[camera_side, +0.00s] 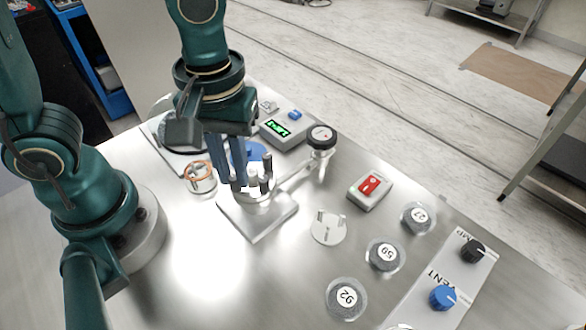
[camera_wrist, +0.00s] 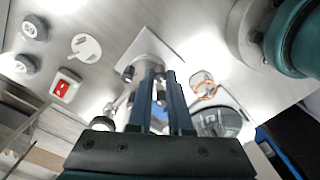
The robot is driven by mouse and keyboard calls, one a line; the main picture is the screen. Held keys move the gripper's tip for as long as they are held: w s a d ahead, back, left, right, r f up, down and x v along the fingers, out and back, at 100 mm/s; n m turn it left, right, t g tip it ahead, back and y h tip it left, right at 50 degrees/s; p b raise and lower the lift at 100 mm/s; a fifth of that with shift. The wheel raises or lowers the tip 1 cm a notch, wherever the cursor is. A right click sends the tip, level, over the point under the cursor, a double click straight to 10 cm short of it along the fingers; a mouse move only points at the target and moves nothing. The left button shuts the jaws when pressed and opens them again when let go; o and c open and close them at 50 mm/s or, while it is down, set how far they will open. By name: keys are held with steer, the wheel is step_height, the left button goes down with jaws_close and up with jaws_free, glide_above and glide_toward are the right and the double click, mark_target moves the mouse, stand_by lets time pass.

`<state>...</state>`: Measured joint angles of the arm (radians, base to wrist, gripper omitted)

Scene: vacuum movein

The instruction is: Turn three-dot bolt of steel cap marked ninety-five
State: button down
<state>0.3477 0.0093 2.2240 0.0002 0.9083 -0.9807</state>
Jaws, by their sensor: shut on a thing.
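My gripper (camera_side: 238,184) points down at a small steel vessel (camera_side: 260,204) on a square steel plate (camera_side: 278,217). Dark upright bolts (camera_side: 267,162) stand around the vessel's top. The jaws are shut on what looks like one of these bolts; the fingers hide most of it, and its dots cannot be read. In the wrist view the fingers (camera_wrist: 162,76) reach to the vessel top, with another bolt (camera_wrist: 128,74) to their left. No cap marked ninety-five is readable; the mark on the vessel's top is hidden.
Loose round caps, marked like 92 (camera_side: 346,298) and 59 (camera_side: 386,256), lie at the right with a third (camera_side: 418,217). A gauge (camera_side: 321,138) stands on a side pipe.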

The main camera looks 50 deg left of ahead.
mark_target(234, 176)
steer(key=m, duration=0.3)
steer(key=shift+m, duration=0.3)
steer(key=m, duration=0.3)
steer(key=shift+m, duration=0.4)
steer(key=m, duration=0.6)
steer(key=shift+d, duration=0.1)
steer(key=shift+m, duration=0.3)
steer(key=c, duration=0.8)
jaws_free()
steer(key=shift+c, duration=0.2)
steer(key=shift+r, duration=0.1)
steer(key=shift+r, duration=2.5)
